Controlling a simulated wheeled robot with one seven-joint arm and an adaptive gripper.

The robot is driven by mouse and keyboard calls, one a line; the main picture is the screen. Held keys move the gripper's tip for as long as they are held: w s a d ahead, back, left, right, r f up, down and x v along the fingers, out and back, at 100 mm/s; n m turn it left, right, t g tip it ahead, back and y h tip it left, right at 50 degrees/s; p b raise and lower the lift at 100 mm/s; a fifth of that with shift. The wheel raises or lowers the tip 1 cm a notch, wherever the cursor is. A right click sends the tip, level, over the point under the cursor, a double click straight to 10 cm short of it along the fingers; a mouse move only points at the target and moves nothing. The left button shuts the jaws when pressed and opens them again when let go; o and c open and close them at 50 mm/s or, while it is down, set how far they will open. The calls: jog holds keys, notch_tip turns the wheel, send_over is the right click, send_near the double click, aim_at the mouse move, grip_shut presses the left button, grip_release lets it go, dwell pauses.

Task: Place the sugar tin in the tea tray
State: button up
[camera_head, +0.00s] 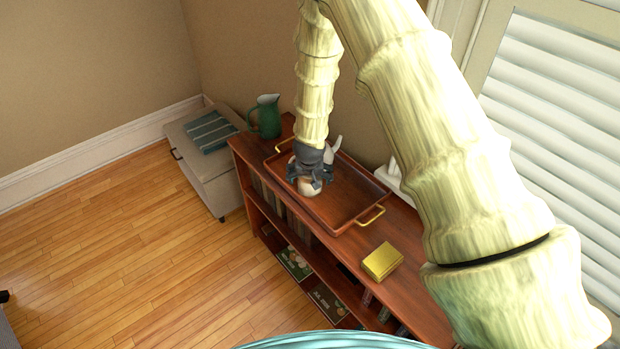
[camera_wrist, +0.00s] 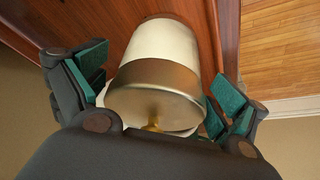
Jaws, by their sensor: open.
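A cream cylinder with a brass lid and knob, which looks like the sugar tin (camera_wrist: 165,55), stands between my gripper's fingers in the wrist view. In the head view its cream side (camera_head: 309,187) shows just below the fingers, inside the tea tray (camera_head: 340,224). The tray is reddish-brown wood with brass handles and lies on the shelf top. My gripper (camera_head: 310,174) points down over the tray. Its green-padded fingers (camera_wrist: 160,95) are open, one on each side of the tin. The fingers hide part of the tin in the head view.
A gold box (camera_head: 382,261) sits on the bookshelf top (camera_head: 417,285) in front of the tray. A green jug (camera_head: 267,116) stands at the far end. A pale grey object (camera_head: 334,146) is partly hidden behind my gripper. A grey chest (camera_head: 200,160) stands beyond the shelf.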

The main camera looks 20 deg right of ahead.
jog(key=b+v, duration=0.2)
jog(key=v, duration=0.9)
jog(key=shift+r, duration=0.1)
